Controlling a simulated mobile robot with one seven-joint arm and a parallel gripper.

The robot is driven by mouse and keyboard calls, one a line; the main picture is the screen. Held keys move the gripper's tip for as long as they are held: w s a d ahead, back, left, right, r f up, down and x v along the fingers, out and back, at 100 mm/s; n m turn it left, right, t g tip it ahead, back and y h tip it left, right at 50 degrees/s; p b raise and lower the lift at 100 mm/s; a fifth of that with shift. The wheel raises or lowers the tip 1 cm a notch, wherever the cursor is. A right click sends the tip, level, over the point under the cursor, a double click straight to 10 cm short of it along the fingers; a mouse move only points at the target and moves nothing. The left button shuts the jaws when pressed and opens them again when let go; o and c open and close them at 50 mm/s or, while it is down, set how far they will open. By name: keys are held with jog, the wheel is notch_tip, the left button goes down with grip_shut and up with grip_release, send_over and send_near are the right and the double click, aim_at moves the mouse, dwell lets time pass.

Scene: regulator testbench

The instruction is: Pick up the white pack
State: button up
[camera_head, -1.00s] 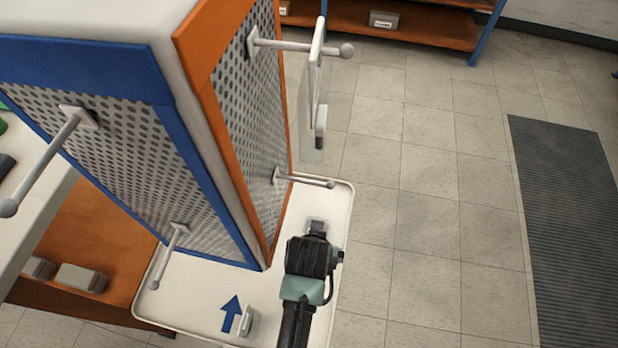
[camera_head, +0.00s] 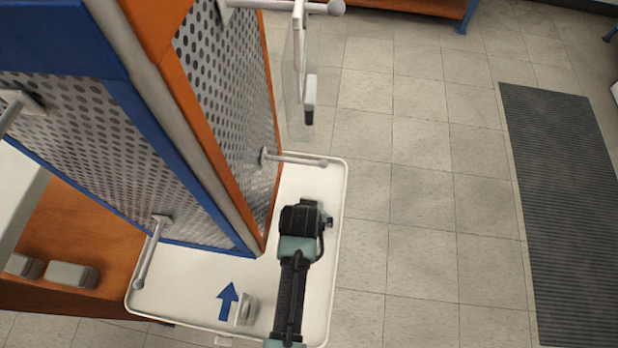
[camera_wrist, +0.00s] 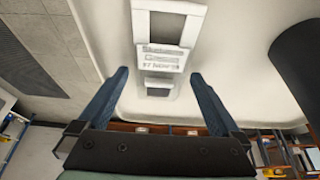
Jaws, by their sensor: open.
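A white pack (camera_wrist: 145,45) with a dark square opening at its top and a printed label lies on the white tray (camera_wrist: 215,45), centred in the wrist view. A smaller pale piece with a grey patch (camera_wrist: 158,86) shows just below the label; I cannot tell if it belongs to the pack. My gripper (camera_wrist: 160,75) is open and empty, its two blue-grey fingers on either side of the lower part of the pack. I cannot tell how far above it they are. In the head view my gripper (camera_head: 306,216) hides the pack on the white tray (camera_head: 185,290).
A perforated display stand (camera_head: 222,70) with orange and blue frames rises left of my gripper. A metal hook (camera_head: 295,159) juts out near it. A clear pack (camera_head: 299,60) hangs higher up. A small white piece (camera_head: 245,309) sits by a blue arrow. Floor (camera_head: 420,200) is clear at right.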

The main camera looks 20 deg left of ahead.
jog(key=c, duration=1.3)
jog(key=shift+r, duration=0.15)
